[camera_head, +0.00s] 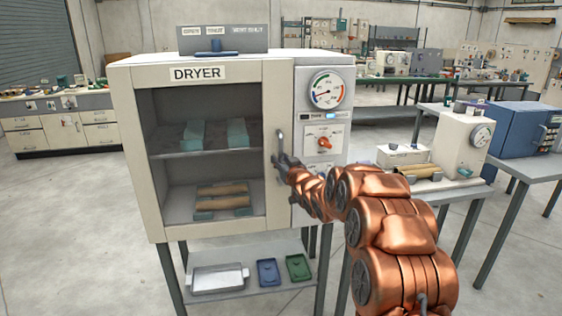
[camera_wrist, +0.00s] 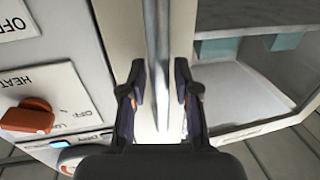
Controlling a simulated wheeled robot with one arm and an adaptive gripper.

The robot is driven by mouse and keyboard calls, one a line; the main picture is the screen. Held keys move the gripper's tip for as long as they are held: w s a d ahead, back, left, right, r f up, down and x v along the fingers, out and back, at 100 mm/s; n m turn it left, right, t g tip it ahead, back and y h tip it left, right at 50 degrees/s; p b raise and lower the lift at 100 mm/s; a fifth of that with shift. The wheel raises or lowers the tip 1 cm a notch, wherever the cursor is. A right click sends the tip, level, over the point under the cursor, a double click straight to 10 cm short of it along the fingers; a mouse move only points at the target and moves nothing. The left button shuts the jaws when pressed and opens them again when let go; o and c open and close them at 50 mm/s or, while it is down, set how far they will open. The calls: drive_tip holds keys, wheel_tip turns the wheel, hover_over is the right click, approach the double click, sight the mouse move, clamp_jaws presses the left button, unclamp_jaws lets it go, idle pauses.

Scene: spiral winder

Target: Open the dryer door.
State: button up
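The dryer (camera_head: 198,73) is a cream cabinet on a grey stand, with its name plate above the door. Its door (camera_head: 273,98) has a large window and looks closed. The vertical metal handle (camera_head: 281,139) is on the door's right edge. My gripper (camera_head: 284,163) is at the handle's lower part. In the wrist view, the handle (camera_wrist: 161,45) runs between the two fingers of my gripper (camera_wrist: 159,80). The fingers are open, with a visible gap on each side of the handle. The handle's lower end is partly hidden by my gripper in the head view.
Right of the handle are a dial gauge (camera_head: 327,89) and a control with an orange knob (camera_head: 324,142); the knob also shows in the wrist view (camera_wrist: 27,116). Trays (camera_head: 217,278) lie on the shelf below. A bench with a machine (camera_head: 461,143) stands right. Floor at left is clear.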

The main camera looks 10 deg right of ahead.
clamp_jaws()
idle(0.4)
